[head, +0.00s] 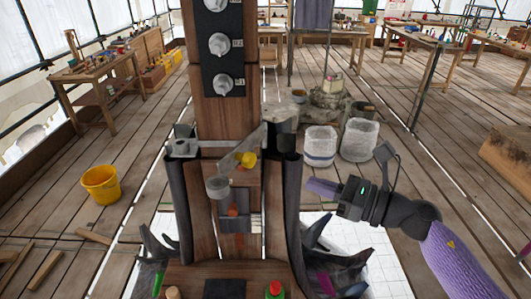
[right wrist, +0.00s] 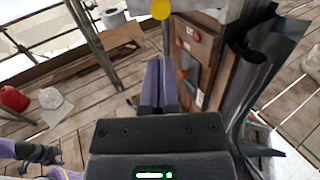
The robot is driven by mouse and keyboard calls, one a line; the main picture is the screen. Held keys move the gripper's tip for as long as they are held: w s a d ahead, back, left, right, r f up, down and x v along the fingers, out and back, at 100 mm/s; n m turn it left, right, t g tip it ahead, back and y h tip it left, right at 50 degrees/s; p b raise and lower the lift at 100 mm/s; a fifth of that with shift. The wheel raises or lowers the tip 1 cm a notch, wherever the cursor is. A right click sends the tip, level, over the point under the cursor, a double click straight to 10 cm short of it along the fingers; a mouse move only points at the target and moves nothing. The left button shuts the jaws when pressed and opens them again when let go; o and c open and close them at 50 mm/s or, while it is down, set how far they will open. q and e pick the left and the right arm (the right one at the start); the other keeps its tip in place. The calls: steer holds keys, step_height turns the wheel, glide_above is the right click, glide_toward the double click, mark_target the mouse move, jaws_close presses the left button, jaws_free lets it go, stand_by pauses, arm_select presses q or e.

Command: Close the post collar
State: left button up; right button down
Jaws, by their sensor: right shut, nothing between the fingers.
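The grey metal post collar (head: 214,145) sits across the wooden post (head: 224,112). The knob also shows at the top of the right wrist view (right wrist: 161,9). Whether the strap touches the post is unclear. My right gripper (head: 310,187) is right of the post, below the collar and apart from it. Its purple fingers (right wrist: 160,85) are shut and empty. My left gripper (right wrist: 42,153) shows only small at the wrist view's lower left; its fingers are unclear.
Dark curved uprights (head: 291,205) flank the post's lower part. A grey cup-like part (head: 217,187) is below the strap. White buckets (head: 320,145) stand behind on the right, a yellow bucket (head: 101,184) on the left. Floor space right of my right gripper is mostly clear.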

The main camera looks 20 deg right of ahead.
mark_target(253, 163)
steer(key=p+x, duration=0.3)
steer(key=x, duration=0.7)
steer(key=shift+r+p, duration=0.1)
steer(key=shift+p, duration=0.2)
steer(key=shift+w+a, duration=0.3)
steer(key=shift+w, duration=0.05)
